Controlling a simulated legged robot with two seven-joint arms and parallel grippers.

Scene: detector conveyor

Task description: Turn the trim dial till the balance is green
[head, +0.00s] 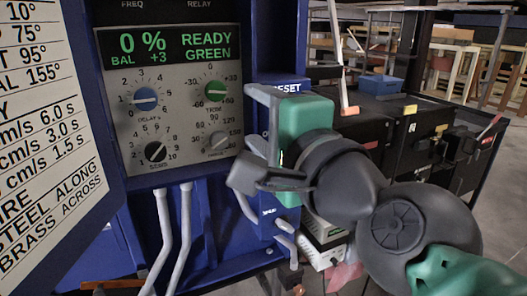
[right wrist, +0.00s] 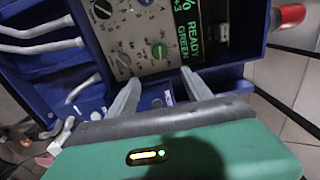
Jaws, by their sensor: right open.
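The trim dial (head: 215,90) is a green knob on the grey control panel (head: 190,120), right of the blue delay dial (head: 146,98). The display (head: 165,47) above reads 0 % BAL +3 and READY GREEN in green letters. My right gripper (head: 257,135) is open and empty, at the panel's right side and apart from the trim dial. In the right wrist view, the green dial (right wrist: 159,51) shows beyond and between the two open fingers (right wrist: 162,80). My left gripper is not in view.
A black dial (head: 156,151) and a grey dial (head: 218,140) sit lower on the panel. A white sign (head: 40,130) stands at left. Grey pipes (head: 163,235) hang below the panel. Black cases (head: 400,130) stand behind my right arm.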

